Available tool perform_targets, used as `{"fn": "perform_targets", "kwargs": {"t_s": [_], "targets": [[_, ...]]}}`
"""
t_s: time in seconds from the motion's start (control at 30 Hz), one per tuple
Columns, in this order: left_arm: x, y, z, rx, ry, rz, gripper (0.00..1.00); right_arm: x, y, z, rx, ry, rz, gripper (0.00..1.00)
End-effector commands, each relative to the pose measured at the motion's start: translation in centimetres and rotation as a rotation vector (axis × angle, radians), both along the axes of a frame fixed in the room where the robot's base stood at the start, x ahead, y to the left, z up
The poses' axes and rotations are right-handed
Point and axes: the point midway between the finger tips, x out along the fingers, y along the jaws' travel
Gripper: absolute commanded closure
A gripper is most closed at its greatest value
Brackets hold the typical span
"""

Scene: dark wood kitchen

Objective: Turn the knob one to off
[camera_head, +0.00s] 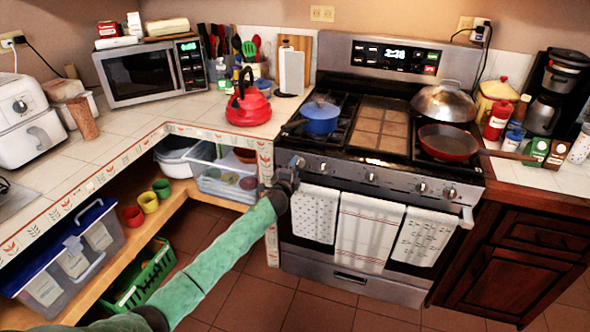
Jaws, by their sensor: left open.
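The stove (345,262) stands in the middle of the camera_head view, with a row of knobs along its steel front panel. Other knobs show farther right: one near the middle (370,177) and two at the right, (421,187) and the last knob (450,193). My right gripper is not in view.
A blue pot (320,120) and a red pan (448,143) sit on the cooktop. Towels (368,232) hang on the oven handle below the knobs. A red kettle (248,106) stands on the left counter. Open shelves with bins lie under that counter.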

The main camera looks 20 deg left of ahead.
Motion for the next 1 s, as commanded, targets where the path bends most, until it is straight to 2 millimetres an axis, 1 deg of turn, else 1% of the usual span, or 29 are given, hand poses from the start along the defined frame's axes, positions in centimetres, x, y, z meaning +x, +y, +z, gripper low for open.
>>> {"fn": "perform_targets", "kwargs": {"t_s": [0.1,0.2,0.33,0.5,0.63,1.0], "targets": [[-1.8,0.0,-0.3,0.000,0.000,-0.002,0.44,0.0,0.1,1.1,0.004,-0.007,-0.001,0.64],[-3.4,0.1,-0.4,0.000,0.001,-0.001,0.44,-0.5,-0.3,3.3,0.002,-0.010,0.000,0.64],[-5.2,0.1,-0.3,0.000,0.001,-0.002,0.44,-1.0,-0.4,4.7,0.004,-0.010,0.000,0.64],[-6.6,0.2,-0.2,0.001,0.001,-0.001,0.44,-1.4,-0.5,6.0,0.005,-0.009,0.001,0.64],[-7.0,0.2,-0.1,0.000,0.000,-0.001,0.44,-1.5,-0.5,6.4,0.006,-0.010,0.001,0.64],[-7.0,0.2,-0.1,0.000,0.001,-0.001,0.44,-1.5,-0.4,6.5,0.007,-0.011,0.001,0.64]]}}
